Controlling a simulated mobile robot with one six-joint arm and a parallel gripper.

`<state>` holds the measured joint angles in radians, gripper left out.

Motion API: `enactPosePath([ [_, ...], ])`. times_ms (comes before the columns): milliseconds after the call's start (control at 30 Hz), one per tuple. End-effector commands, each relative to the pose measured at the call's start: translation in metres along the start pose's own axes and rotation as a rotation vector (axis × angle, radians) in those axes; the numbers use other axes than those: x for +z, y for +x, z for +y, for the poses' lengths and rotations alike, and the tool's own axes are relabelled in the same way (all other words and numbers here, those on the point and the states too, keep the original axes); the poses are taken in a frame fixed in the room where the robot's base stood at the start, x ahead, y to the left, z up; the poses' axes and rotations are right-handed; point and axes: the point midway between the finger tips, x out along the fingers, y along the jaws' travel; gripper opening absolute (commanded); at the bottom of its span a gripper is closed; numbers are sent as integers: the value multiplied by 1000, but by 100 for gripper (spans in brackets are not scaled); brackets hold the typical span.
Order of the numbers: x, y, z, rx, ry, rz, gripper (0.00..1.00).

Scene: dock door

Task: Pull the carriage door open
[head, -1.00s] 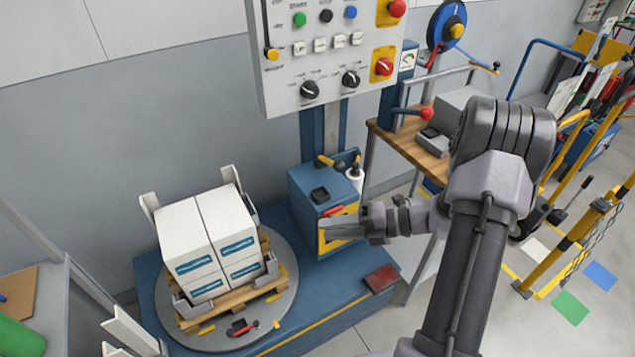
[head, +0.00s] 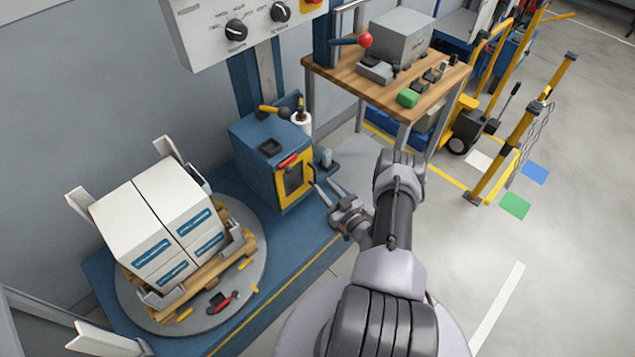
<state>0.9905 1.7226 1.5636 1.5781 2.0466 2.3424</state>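The carriage is a blue box (head: 255,150) standing on the blue base beside the turntable. Its door (head: 294,180) is a yellow frame with a dark panel on the box's right-hand face, and it looks flush with the box. A red handle (head: 288,161) sits at the door's upper edge. My gripper (head: 322,184) is to the right of the door, with its two fingers spread and pointing toward it. Nothing shows between the fingers. The tips look close to the door's right side, but I cannot tell whether they touch it.
A pallet of white boxes (head: 150,225) stands on the round grey turntable (head: 255,260) at left. A control panel (head: 235,30) hangs above the carriage. A wooden workbench (head: 345,75) with tools stands behind. Open floor (head: 560,270) lies to the right.

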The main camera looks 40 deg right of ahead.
Motion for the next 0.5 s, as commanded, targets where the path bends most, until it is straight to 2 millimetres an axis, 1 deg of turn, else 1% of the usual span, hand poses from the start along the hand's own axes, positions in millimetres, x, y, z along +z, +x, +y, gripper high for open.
enactPosePath([
  [33,3,12,-1,-5,-3,1,32],
  [100,2,24,-1,-2,-3,2,32],
  [200,1,37,0,-1,-1,0,32],
  [333,0,44,0,-1,-2,0,32],
  [500,-1,45,0,-1,-1,0,32],
])
